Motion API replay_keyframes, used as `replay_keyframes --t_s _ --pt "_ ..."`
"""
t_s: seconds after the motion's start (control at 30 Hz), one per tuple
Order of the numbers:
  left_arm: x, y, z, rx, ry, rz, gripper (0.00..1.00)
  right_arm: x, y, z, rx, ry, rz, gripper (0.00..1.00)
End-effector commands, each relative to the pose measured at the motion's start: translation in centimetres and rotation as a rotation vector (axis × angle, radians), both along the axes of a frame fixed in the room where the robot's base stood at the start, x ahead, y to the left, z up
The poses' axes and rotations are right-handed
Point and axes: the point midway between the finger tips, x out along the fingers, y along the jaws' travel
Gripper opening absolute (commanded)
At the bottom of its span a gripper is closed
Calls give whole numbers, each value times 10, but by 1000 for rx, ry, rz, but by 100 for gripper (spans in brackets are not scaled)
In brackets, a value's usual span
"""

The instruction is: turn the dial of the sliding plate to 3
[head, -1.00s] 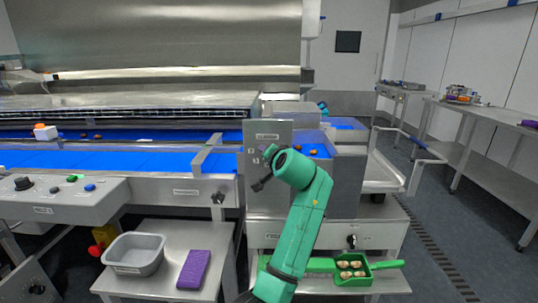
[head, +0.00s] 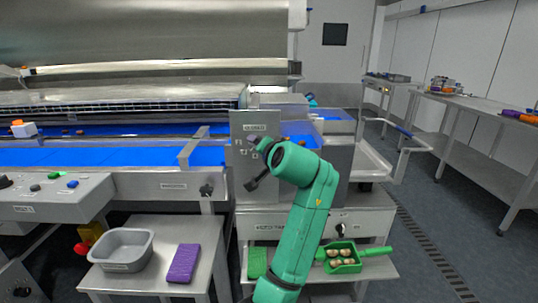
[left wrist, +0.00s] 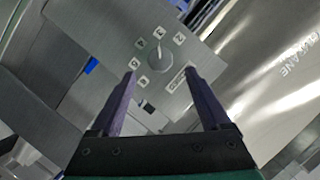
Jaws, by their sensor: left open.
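The sliding plate (head: 243,122) is an upright grey metal panel at the end of the blue belt. Its round dial (left wrist: 160,64) shows in the left wrist view, ringed by several small number labels. In the head view, the left gripper (head: 253,162) is in front of the plate and partly covers the dial area. My right gripper is not in view.
A grey tub (head: 120,262) and a purple block (head: 184,263) stand on a low steel table. A green scoop (head: 341,257) holding several dates lies on a shelf beneath the machine. A control box (head: 60,197) is at left.

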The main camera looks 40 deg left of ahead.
Motion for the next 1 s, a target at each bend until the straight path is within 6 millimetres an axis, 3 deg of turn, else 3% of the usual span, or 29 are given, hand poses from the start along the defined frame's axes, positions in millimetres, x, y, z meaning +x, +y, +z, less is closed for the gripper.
replay_keyframes --t_s 0.2,0.33,0.87,0.93,1.0 --pt "-34 -47 14 -4 -1 -3 80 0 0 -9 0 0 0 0" --pt "-45 -62 20 -2 0 -3 80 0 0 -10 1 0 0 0" --pt "-47 -64 22 -1 2 0 80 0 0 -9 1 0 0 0" --pt "-46 -64 15 -7 10 -6 80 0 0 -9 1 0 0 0" --pt "-44 -63 -8 -35 34 -29 80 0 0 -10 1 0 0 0"
